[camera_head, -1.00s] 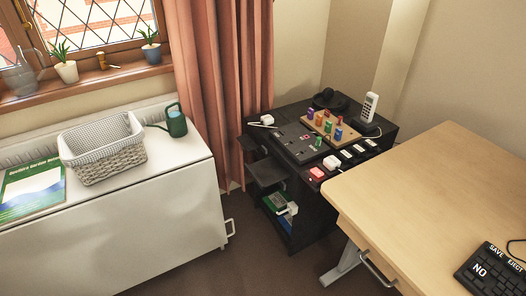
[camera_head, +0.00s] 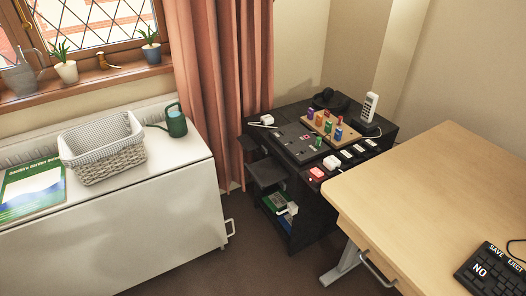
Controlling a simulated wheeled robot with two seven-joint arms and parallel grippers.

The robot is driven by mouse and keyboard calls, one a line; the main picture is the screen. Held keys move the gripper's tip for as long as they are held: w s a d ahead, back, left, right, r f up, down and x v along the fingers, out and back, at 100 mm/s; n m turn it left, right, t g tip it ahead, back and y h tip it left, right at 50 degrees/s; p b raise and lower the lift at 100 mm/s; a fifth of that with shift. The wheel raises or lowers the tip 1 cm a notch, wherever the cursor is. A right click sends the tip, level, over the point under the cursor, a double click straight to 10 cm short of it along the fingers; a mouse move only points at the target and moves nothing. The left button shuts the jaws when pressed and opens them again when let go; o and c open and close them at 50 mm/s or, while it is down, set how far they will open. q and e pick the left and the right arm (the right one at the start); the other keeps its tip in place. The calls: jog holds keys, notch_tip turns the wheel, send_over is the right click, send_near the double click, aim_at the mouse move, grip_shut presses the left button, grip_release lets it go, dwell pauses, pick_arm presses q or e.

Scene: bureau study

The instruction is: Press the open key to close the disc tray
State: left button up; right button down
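A black unit (camera_head: 300,143) stands in the corner, with a dark flat panel on top. A dark tray-like shelf (camera_head: 268,173) sticks out from its left front side; I cannot tell whether it is the disc tray. Along the top's front edge are a red block (camera_head: 317,174), a white block (camera_head: 331,162) and several small pale-labelled keys (camera_head: 359,149). Their labels are too small to read, so I cannot tell which is the open key. A black keypad (camera_head: 492,272) on the desk at lower right shows "NO", "SAVE" and "EJECT". Neither gripper is in view.
A wooden desk (camera_head: 440,185) fills the right side, its corner close to the black unit. A white cabinet (camera_head: 130,225) at left bears a basket (camera_head: 103,152), a book (camera_head: 33,188) and a green watering can (camera_head: 175,122). Brown floor (camera_head: 260,268) shows between them.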

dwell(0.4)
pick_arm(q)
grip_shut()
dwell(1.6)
